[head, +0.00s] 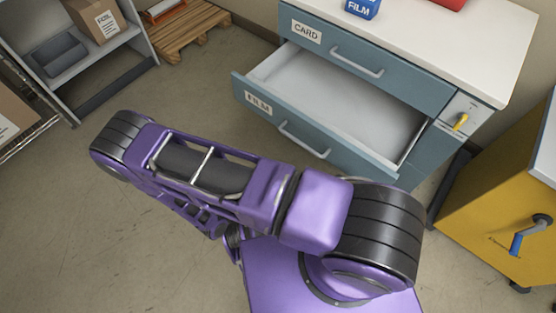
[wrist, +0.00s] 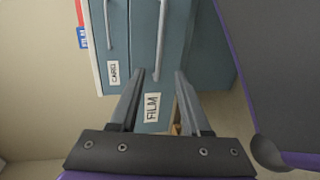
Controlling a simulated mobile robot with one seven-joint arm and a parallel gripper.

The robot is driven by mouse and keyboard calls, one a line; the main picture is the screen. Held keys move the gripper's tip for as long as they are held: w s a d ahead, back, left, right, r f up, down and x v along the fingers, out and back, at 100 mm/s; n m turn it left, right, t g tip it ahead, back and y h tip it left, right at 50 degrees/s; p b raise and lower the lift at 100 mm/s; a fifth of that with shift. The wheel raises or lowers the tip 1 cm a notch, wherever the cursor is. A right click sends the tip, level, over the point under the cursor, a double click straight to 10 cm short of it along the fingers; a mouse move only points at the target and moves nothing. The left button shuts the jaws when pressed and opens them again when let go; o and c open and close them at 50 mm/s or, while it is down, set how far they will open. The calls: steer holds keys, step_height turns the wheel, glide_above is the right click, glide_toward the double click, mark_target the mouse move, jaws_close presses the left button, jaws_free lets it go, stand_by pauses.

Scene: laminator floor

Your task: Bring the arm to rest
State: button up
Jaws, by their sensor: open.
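My purple arm (head: 205,178) is folded across the lower middle of the head view, over the floor in front of the blue cabinet. My gripper is not visible in the head view. In the wrist view my gripper (wrist: 160,76) shows two grey fingers apart, with nothing held between them. Beyond the fingers is the blue front of the cabinet, with the FILM label (wrist: 152,107) and CARD label (wrist: 114,73) seen sideways. I cannot tell the exact gap, but no contact shows.
The FILM drawer (head: 285,133) stands pulled out and looks empty; the CARD drawer (head: 367,55) above is shut. A blue FILM box (head: 362,8) sits on the cabinet top. A yellow unit (head: 500,200) with a crank stands right. Shelving (head: 112,88) and a pallet (head: 190,32) are back left.

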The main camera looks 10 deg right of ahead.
steer(key=shift+s+a+r, duration=0.15)
steer(key=shift+s+a, duration=0.2)
steer(key=shift+a, duration=0.05)
steer(key=shift+w, duration=0.1)
